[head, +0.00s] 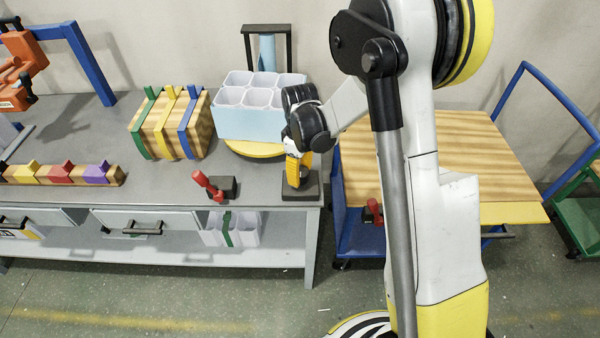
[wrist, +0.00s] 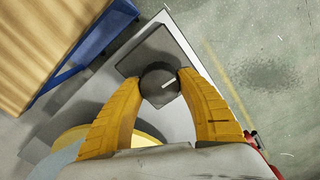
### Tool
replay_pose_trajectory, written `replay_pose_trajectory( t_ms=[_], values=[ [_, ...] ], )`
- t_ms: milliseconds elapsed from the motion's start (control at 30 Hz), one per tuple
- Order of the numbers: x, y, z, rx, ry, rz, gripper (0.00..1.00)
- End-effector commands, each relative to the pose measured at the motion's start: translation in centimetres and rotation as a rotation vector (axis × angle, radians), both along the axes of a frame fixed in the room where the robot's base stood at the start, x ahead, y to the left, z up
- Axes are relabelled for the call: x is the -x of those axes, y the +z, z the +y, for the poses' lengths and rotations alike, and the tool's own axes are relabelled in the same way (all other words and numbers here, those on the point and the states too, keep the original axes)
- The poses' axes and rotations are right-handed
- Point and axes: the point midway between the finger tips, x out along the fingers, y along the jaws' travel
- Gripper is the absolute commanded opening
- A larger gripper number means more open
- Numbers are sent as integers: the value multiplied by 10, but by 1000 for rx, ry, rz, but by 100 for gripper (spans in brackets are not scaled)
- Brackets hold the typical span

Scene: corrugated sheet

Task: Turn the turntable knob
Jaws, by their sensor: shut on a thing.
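The turntable knob (wrist: 160,88) is a dark round knob with a white pointer line, on a dark square base (head: 301,190) at the table's front right corner. My gripper (head: 297,172) points down over it. In the wrist view, the yellow fingers of my gripper (wrist: 160,78) are shut on the knob, one on each side. The head view hides the knob behind the fingers. The turntable (head: 253,149) is a yellow disc behind the base. A light blue box with white compartments (head: 250,124) stands on it.
A red lever on a black base (head: 208,186) stands left of the knob. A striped wooden crate (head: 170,123) and a block rail (head: 48,176) are farther left. A blue cart with a wooden top (head: 362,180) stands close right of the grey table (head: 90,121).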

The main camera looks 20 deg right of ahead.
Motion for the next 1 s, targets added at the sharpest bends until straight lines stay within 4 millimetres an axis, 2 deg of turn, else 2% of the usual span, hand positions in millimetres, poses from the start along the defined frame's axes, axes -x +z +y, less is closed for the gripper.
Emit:
replay_pose_trajectory(
  t_ms=[267,700,1000],
  values=[
    [0,-1,0,0,-165,1,14],
    [0,-1,-1,0,-555,1,14],
    [0,-1,-1,-1,-751,1,14]
  ],
)
